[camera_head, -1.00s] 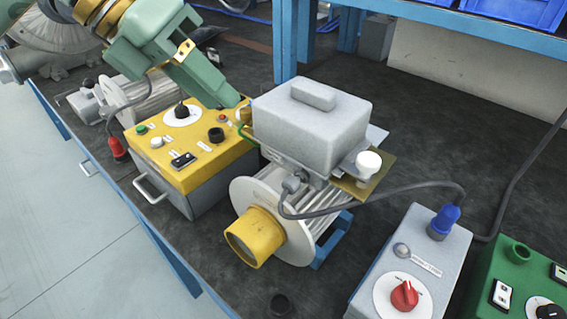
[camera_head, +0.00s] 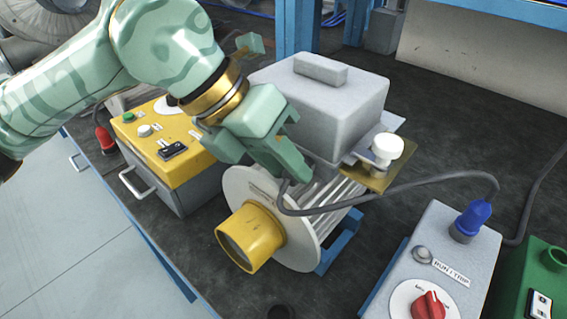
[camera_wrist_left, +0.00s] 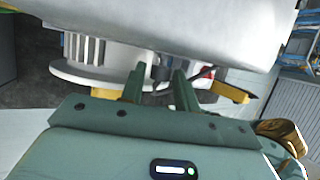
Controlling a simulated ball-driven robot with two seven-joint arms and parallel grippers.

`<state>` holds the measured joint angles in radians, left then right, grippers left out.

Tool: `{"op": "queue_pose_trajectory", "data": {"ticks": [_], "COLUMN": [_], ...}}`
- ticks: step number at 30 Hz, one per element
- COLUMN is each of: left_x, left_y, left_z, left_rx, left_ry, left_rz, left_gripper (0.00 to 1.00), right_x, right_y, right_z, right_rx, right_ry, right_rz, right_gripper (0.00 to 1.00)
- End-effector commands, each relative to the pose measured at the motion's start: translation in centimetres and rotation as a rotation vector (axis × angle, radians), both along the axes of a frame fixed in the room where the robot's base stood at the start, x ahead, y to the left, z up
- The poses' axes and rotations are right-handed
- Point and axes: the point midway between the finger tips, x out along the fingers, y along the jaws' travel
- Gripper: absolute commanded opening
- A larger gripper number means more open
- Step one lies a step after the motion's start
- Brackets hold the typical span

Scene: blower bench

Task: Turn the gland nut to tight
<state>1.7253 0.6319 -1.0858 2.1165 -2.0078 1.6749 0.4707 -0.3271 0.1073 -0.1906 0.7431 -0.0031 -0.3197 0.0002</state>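The blower motor carries a grey box (camera_head: 320,100), with a grey cable (camera_head: 400,186) looping from its near lower side. My left gripper (camera_head: 291,172) is at that side, its fingers reaching down where the cable comes out. The gland nut is hidden behind the fingers in the head view. In the left wrist view, my two fingers (camera_wrist_left: 158,84) stand apart, with a small dark grey gland nut (camera_wrist_left: 160,72) showing between and beyond them. I cannot tell whether either finger touches it. My right gripper is not in view.
A yellow cap (camera_head: 250,238) and white round flange lie just below the gripper. A brass plate with a white knob (camera_head: 387,147) is right of the box. A yellow-topped control box (camera_head: 170,150) stands left; a grey switch box (camera_head: 440,265) with red knob stands right.

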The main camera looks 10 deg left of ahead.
Motion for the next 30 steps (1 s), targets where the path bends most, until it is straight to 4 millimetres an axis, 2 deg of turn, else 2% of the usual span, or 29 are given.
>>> {"op": "queue_pose_trajectory", "data": {"ticks": [8,12,20,27,30], "left_x": [0.0,0.0,-0.1,-0.3,-0.4], "left_y": [-0.1,-0.1,-0.1,-0.3,-0.5], "left_z": [-0.1,-0.1,0.1,0.6,0.7], "left_rx": [0.000,0.000,0.011,0.088,0.148], "left_ry": [-0.001,-0.001,-0.009,-0.066,-0.105], "left_rz": [0.000,0.000,-0.001,-0.002,-0.002], "left_gripper": [0.31,0.00,0.00,0.00,0.00], "right_x": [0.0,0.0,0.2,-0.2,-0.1], "right_y": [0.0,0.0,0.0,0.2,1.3], "right_z": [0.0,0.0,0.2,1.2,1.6], "right_rx": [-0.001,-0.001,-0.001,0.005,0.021], "right_ry": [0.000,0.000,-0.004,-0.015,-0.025], "right_rz": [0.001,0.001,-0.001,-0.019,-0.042], "right_gripper": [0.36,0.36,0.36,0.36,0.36]}}
